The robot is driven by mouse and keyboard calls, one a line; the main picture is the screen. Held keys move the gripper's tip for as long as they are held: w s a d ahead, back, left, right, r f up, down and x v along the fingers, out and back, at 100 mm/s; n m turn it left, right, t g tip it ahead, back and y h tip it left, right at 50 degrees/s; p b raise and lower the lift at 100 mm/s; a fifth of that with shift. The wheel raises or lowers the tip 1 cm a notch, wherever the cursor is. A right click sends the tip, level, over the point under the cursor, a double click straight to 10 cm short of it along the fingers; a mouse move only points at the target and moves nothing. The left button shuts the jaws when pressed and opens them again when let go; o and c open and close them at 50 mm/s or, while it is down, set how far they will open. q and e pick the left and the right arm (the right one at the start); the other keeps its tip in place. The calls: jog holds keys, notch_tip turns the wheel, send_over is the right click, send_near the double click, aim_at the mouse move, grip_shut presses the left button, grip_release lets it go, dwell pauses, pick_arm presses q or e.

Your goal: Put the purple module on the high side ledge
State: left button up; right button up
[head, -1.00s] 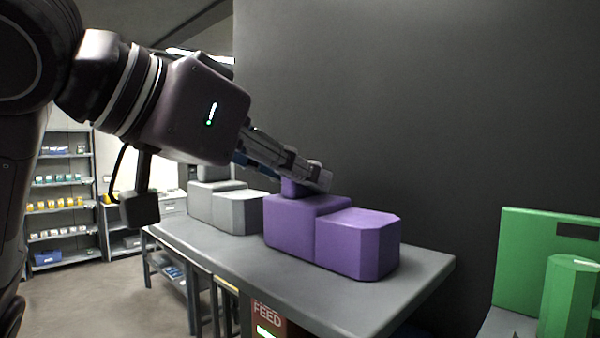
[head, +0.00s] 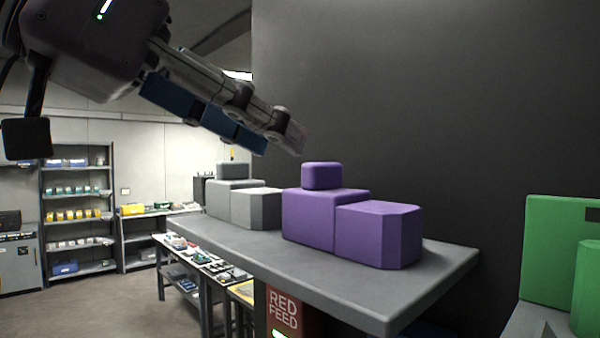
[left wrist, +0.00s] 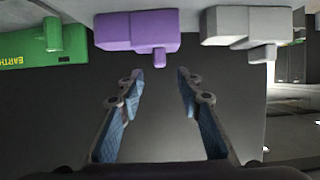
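The purple module (head: 335,225), blocky with a small knob on top, sits upright on the grey ledge (head: 300,265) in the head view. It also shows upside down in the left wrist view (left wrist: 130,30). My left gripper (head: 280,140) is above and left of the module's knob, clear of it. In the left wrist view my left gripper (left wrist: 158,82) has its fingers spread with nothing between them. My right gripper is in neither view.
A grey module (head: 235,204) stands on the same ledge, left of the purple one. A green module (head: 555,250) is at the right on a separate surface. A dark wall (head: 430,100) rises behind. A red feed sign (head: 284,310) is below the ledge.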

pick_arm(q)
jog(key=shift+b+v, duration=0.3)
jog(key=shift+v, duration=1.4)
